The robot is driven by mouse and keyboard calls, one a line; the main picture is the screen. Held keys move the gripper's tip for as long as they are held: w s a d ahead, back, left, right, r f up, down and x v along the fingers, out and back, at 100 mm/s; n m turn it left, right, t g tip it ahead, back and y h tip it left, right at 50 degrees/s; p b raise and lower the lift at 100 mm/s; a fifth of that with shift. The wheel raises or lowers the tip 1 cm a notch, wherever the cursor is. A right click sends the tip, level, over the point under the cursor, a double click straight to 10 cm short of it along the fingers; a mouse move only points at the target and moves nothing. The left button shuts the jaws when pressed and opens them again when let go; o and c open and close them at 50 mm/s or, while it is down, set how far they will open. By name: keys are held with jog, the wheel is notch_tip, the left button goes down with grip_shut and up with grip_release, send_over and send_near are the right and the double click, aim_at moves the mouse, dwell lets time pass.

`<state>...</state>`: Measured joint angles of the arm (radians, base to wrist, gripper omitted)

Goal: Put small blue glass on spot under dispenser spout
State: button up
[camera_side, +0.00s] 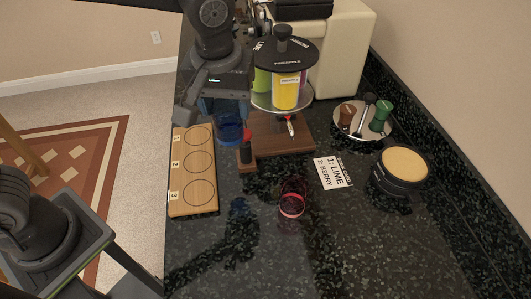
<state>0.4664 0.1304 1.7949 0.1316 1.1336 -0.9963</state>
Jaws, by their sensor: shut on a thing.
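The small blue glass (229,129) is at the upper left of the counter, beside the wooden base and past the top right of the numbered board. My gripper (226,113) is shut on it from above; the arm hides part of the glass's upper side. I cannot tell whether the glass touches the counter. The dispenser (285,92) is a round carousel with a black top and coloured containers, a yellow one in front. A red-tipped spout (290,120) hangs at its front over a dark wooden base (270,142). The spot under it is not clearly visible.
A pink-red glass (291,204) stands mid-counter. A board with three circles (193,207) lies left. A small dark and red item (246,156) stands before the base. A recipe card (333,172), a tray with bar tools (361,133) and a yellow-topped round container (402,170) are right.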

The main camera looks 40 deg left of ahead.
jog(key=w+d+r+m, duration=0.3)
jog(key=w+d+m, duration=0.2)
jog(key=d, duration=0.1)
jog(key=shift+h, duration=0.4)
notch_tip(320, 180, down, 14)
jog(key=shift+s+d+f, duration=0.1)
jog(key=w+d, duration=0.2)
jog(key=shift+w+d, duration=0.3)
jog(key=shift+w+d+f, duration=0.15)
jog(key=shift+f, duration=0.25)
jog(key=shift+f, duration=0.1)
jog(key=o, duration=1.2)
